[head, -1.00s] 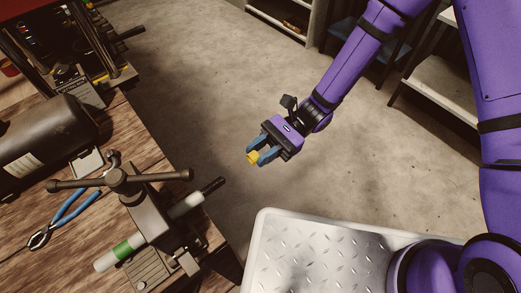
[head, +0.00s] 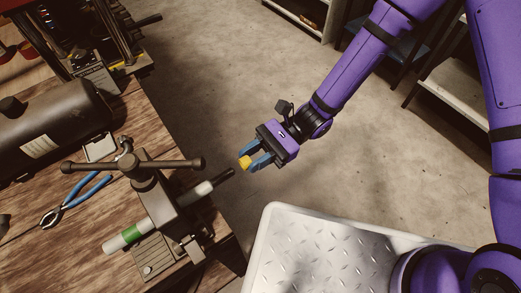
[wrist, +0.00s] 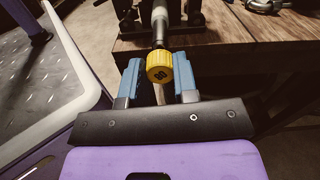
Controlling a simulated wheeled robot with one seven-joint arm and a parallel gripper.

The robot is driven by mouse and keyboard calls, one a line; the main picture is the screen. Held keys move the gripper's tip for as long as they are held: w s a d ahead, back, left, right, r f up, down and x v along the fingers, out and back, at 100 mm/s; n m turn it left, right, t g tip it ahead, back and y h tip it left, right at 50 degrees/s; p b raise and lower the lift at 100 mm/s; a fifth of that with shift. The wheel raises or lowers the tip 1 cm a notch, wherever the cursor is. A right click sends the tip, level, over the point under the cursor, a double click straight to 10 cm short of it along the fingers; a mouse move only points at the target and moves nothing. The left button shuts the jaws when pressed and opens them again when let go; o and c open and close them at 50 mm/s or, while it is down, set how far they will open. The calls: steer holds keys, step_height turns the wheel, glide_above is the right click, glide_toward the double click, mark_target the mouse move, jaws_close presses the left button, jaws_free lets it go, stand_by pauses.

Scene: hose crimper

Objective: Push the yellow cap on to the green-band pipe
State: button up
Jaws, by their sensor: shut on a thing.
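The yellow cap (head: 245,163) is held between the blue fingertips of my gripper (head: 255,160), off the right edge of the bench. It also shows in the wrist view (wrist: 159,67), with a dark marking on its side and a blue finger on each side. The green-band pipe (head: 203,189) lies clamped in a vise, its green band (head: 131,233) at the lower left and its dark narrow end pointing at the cap. In the head view a small gap shows between them. In the wrist view the pipe (wrist: 159,28) appears directly behind the cap, which hides its tip.
The vise (head: 165,205) with its long cross handle stands at the bench edge. Blue-handled pliers (head: 86,190) and a dark tank (head: 50,130) are on the wooden bench (head: 75,245).

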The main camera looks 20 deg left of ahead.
steer(key=shift+s+a, duration=0.2)
steer(key=shift+s, duration=0.1)
steer(key=shift+x, duration=1.35)
stand_by(1.5)
steer(key=o, duration=1)
steer(key=shift+c, duration=0.2)
glide_toward(250, 160)
steer(key=shift+s+a+f, duration=0.45)
steer(key=shift+a+f, duration=0.1)
steer(key=shift+a, duration=0.2)
